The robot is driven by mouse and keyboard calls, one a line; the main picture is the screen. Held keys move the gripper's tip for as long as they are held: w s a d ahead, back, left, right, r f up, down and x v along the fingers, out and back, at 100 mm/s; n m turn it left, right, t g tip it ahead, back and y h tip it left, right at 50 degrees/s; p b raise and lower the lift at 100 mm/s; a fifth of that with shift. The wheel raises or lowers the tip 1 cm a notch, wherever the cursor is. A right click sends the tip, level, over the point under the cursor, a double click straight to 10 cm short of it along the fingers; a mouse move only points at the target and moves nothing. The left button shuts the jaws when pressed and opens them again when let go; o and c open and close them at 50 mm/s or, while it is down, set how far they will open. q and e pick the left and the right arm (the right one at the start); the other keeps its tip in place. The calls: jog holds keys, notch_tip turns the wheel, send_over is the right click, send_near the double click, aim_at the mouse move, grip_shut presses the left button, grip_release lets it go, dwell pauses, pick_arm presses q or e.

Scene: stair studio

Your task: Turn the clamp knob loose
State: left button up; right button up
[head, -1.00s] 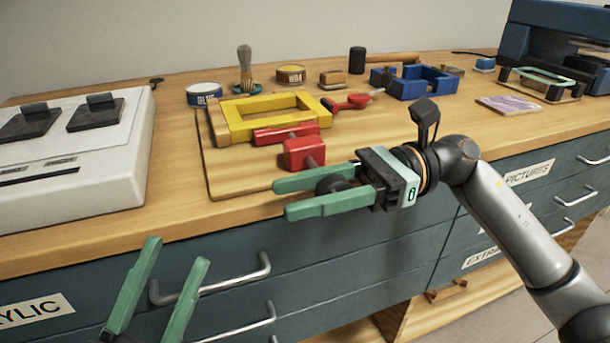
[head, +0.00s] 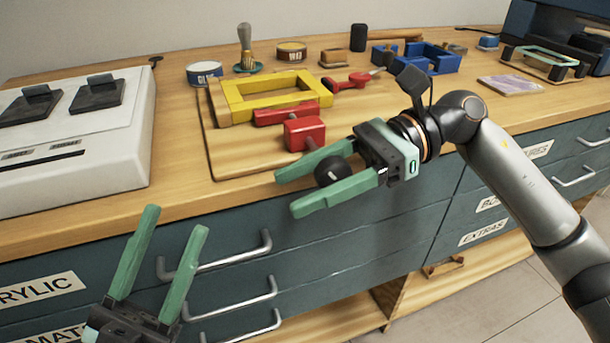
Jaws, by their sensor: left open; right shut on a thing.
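The black round clamp knob (head: 333,171) with a pale mark on its face is at the bench's front edge, below the red clamp block (head: 304,134). My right gripper (head: 289,192) has one green finger on each side of the knob and is shut on it. The fingers run past the knob to the left, tilted. The knob's link to the clamp is hidden. My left gripper (head: 175,219) is open and empty, low at the left in front of the drawers, apart from the clamp.
A yellow frame (head: 234,108) and a red bar (head: 278,115) lie behind the clamp block. A white machine (head: 115,155) stands at left. Blue clamp parts (head: 440,65) lie further back. Drawer handles (head: 240,256) stick out below the bench.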

jog(key=shift+o, duration=0.7)
jog(key=shift+s, duration=0.15)
jog(key=shift+w, duration=0.2)
jog(key=shift+w+d+r, duration=0.1)
jog(key=shift+d+r, duration=0.05)
jog(key=shift+d, duration=0.2)
jog(key=p+v, duration=0.2)
jog(key=v, duration=0.9)
jog(key=shift+d, duration=0.35)
